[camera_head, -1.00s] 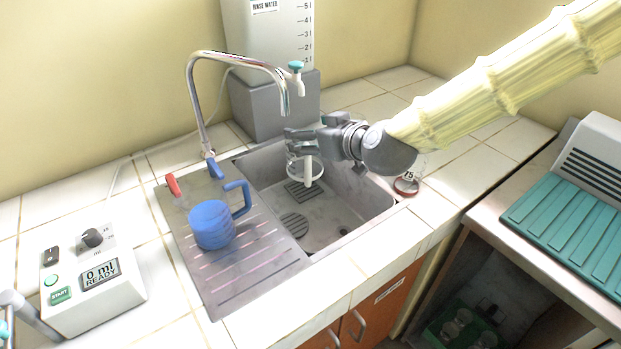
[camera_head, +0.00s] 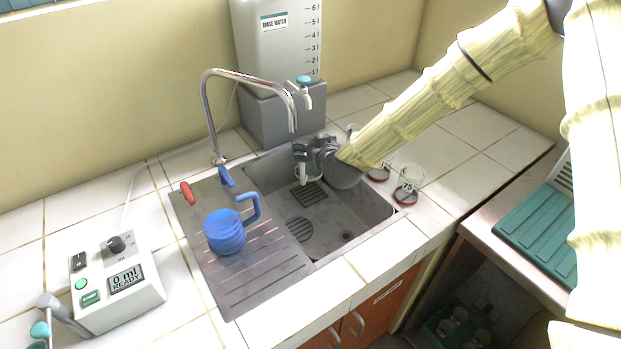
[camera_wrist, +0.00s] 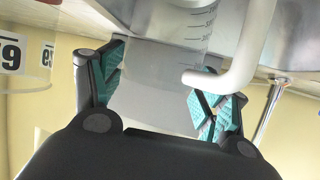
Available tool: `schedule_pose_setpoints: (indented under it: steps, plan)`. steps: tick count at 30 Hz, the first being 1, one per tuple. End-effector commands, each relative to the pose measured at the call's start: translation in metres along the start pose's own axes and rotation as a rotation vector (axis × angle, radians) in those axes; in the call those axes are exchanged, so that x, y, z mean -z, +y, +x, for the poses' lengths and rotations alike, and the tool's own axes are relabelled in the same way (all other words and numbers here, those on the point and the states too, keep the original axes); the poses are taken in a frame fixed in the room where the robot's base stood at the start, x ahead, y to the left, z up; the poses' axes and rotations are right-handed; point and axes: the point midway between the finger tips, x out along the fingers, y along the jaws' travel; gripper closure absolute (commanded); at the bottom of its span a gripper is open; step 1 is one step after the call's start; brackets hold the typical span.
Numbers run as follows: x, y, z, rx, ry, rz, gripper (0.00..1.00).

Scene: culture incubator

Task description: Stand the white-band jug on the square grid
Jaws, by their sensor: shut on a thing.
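My gripper (camera_head: 301,152) is shut on a clear jug with a white handle (camera_head: 302,173), over the back part of the sink. In the wrist view the teal finger pads (camera_wrist: 165,95) lie either side of the clear jug, with its white handle (camera_wrist: 243,62) to the right. Its white band is not clear there. The square grid (camera_head: 311,195) is a dark slotted plate on the sink floor, just below and in front of the jug. The jug looks roughly upright. I cannot tell whether its base touches anything; my gripper and wrist hide part of it.
A round grid (camera_head: 299,230) lies nearer in the sink (camera_head: 345,215). A blue jug (camera_head: 225,232) stands on the drainboard. The tap (camera_head: 250,76) arches above the sink's left.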

Motion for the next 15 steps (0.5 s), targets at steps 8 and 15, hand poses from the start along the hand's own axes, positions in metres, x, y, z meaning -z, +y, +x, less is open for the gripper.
schedule_pose_setpoints:
  steps: [8, 15]
  plan:
    - [-0.032, 0.001, 0.013, 0.001, -0.002, 0.002, 0.70]
    - [-0.042, 0.001, 0.018, 0.001, 0.000, 0.000, 0.70]
